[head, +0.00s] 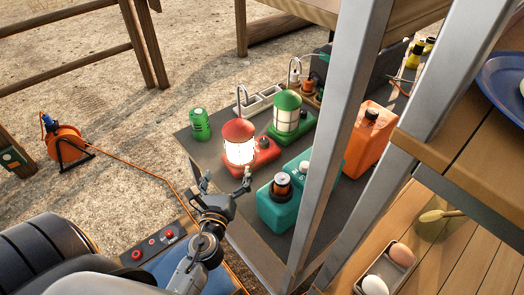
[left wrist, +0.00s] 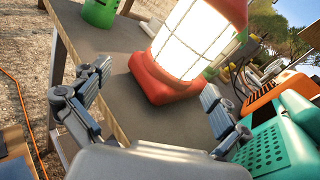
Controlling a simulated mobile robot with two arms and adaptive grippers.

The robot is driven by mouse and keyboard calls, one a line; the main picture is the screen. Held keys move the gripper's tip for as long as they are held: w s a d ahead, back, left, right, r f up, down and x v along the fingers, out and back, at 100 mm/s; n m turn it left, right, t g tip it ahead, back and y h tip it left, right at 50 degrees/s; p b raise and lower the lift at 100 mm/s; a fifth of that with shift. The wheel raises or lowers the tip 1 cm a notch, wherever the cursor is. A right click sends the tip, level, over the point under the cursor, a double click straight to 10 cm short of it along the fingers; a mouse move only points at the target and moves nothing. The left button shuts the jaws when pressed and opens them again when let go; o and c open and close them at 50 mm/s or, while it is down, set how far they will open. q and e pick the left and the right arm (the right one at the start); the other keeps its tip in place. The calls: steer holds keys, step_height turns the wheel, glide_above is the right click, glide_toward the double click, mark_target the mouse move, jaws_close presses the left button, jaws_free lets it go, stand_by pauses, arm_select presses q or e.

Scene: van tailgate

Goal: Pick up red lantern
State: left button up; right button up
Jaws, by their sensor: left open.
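The red lantern (head: 238,144) stands upright and lit on the grey tailgate table, near its left front edge. In the left wrist view the lantern (left wrist: 190,45) stands just ahead, with its red base between the lines of the two fingers. My left gripper (head: 225,182) is open and empty in front of the lantern, at the table's near edge. In the left wrist view its fingers (left wrist: 155,88) are spread wide, apart from the lantern. My right gripper is not in view.
A green lantern (head: 287,112) stands behind right of the red one. A green can (head: 200,124) is at the left, and a teal canister (head: 277,207) is close at the right. Grey metal posts (head: 335,130) rise further right. An orange canister (head: 366,140) stands behind them.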

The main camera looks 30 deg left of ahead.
mark_target(241, 148)
arm_select(q)
steer(key=m, duration=0.1)
steer(key=w+d+r+m, duration=0.1)
steer(key=m, duration=0.1)
steer(key=shift+w+d+m+t+h, duration=0.15)
steer(key=shift+d+m+t+h, duration=0.15)
steer(key=shift+t+h, duration=0.1)
steer(key=shift+w+r, duration=0.15)
steer(key=shift+w, duration=0.2)
steer(key=p+x, duration=0.2)
steer(key=x, duration=0.4)
steer(key=shift+w+a, duration=0.15)
steer(key=shift+a, duration=0.05)
steer(key=shift+w+a, duration=0.15)
steer(key=shift+w, duration=0.05)
steer(key=c, duration=1.9)
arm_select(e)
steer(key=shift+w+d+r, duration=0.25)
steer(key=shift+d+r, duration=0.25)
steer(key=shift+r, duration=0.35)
arm_select(q)
steer(key=shift+o, duration=0.2)
steer(key=shift+r, duration=0.15)
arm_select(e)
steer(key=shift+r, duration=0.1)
